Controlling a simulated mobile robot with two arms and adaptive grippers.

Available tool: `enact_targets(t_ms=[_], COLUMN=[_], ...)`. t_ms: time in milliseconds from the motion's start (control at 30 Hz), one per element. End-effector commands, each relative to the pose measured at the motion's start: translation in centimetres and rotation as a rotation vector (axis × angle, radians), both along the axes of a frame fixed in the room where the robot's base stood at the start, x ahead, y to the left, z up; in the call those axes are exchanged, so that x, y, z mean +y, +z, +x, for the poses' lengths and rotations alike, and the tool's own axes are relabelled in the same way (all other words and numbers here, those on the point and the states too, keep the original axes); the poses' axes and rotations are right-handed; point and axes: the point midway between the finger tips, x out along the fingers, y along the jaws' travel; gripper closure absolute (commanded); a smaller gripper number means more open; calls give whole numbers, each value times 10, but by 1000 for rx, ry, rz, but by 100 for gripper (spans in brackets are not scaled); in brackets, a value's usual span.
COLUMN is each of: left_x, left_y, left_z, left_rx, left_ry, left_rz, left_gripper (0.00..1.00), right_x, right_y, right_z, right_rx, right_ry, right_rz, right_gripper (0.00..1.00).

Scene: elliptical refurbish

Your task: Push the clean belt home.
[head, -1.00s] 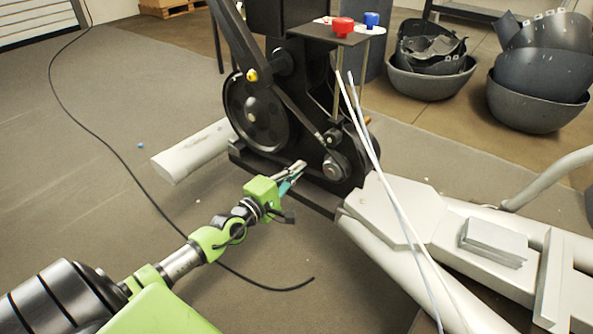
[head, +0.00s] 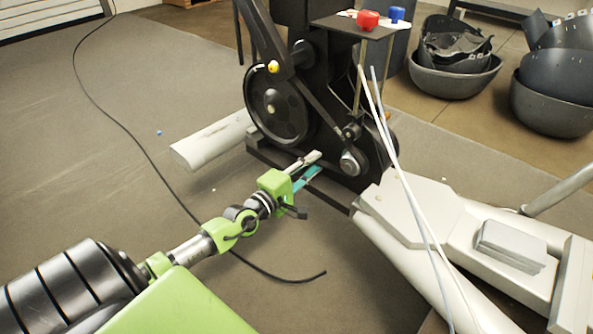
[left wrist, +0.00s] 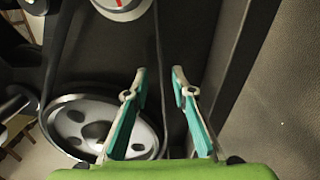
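The black belt (head: 322,122) slants down from beside the large flywheel (head: 278,103) to the small pulley (head: 350,162) on the dark machine frame. In the left wrist view a dark strip that looks like the belt (left wrist: 158,50) runs lengthwise between my fingers, with the spoked wheel (left wrist: 75,125) at lower left. My left gripper (head: 318,163) is low in front of the frame, just left of the small pulley. Its teal-padded fingers (left wrist: 159,70) are apart, with nothing held between them. Whether they touch the belt cannot be told. My right gripper is out of view.
Pale rods (head: 382,120) cross in front at right. White frame beams (head: 410,210) lie at right. A black cable (head: 130,130) curves over the floor. Dark bins (head: 455,75) stand behind.

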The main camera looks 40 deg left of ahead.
Motion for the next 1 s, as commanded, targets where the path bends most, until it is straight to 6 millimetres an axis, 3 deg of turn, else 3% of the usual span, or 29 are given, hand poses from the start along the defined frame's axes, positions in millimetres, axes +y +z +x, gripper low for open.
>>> enact_targets(t_ms=[600, 1000], left_x=[6, 7], left_y=[-1, 0], left_z=[-93, -108], left_rx=[4, 0], left_ry=[-1, -1], left_rz=[2, 1], left_gripper=[76, 76], right_x=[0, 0], right_y=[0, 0], right_z=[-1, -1], right_rx=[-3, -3], right_ry=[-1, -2], right_rz=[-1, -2], right_gripper=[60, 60])
